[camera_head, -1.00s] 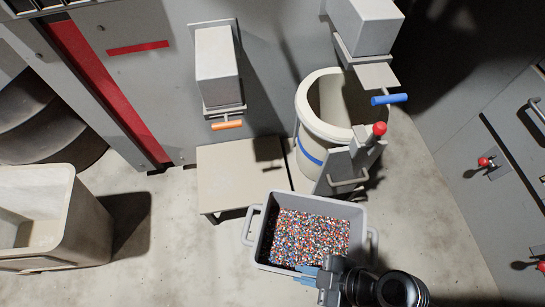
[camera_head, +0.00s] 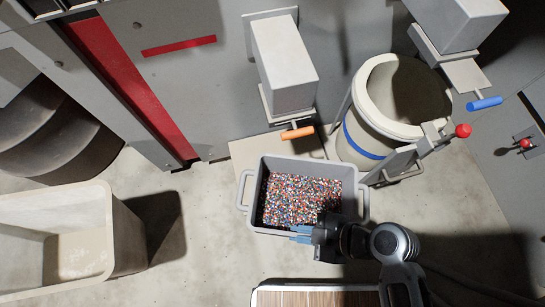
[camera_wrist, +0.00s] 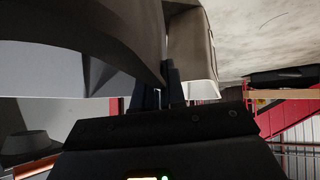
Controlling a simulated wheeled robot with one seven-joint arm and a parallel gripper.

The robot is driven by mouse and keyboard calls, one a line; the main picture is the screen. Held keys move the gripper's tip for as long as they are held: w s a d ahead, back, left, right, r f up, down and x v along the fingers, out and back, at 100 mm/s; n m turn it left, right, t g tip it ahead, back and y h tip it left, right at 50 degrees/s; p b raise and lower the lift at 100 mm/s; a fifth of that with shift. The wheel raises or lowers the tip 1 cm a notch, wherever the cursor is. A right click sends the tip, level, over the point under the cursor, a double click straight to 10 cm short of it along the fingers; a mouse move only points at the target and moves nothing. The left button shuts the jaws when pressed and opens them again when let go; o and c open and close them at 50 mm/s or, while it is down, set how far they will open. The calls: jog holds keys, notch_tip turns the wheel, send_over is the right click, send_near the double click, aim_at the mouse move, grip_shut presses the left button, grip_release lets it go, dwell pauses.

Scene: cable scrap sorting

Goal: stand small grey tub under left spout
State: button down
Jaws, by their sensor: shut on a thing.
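The grey tub (camera_head: 308,169) has two side handles and holds multicoloured granules. It is in the head view, below the left spout (camera_head: 287,65) in the picture, with the spout's orange handle (camera_head: 297,132) just beyond its far rim. My gripper (camera_head: 301,234) is shut on the tub's near rim. In the wrist view, my fingers (camera_wrist: 173,88) are close together against dark and grey surfaces that I cannot tell apart. The tub covers much of a low beige stand (camera_head: 247,149) in the head view. The tub's base is hidden, and I cannot tell whether it touches the stand.
A large beige drum (camera_head: 367,135) with a blue band stands right of the tub, under the right spout (camera_head: 455,22) with its blue handle. A red-knobbed lever (camera_head: 462,130) is at the drum. A beige bin (camera_head: 125,235) stands left. Floor between bin and tub is clear.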

aim_at(279, 169)
notch_tip(279, 169, down, 10)
jog(key=b, duration=0.9)
jog(key=shift+d+r, duration=0.1)
jog(key=shift+d, duration=0.05)
jog(key=w+a+b, duration=0.1)
jog(key=w, duration=0.5)
jog(key=w+a+b, duration=0.2)
jog(key=w, duration=0.4)
jog(key=w+a+b, duration=0.2)
jog(key=w, duration=0.5)
jog(key=shift+a+f, duration=0.2)
jog(key=shift+f, duration=0.2)
jog(key=shift+s+f+b, duration=0.1)
jog(key=shift+f+b, duration=1.3)
jog(key=shift+f, duration=1.35)
jog(key=shift+w+f+b, duration=0.2)
jog(key=shift+f+b, duration=0.15)
jog(key=shift+f, duration=0.05)
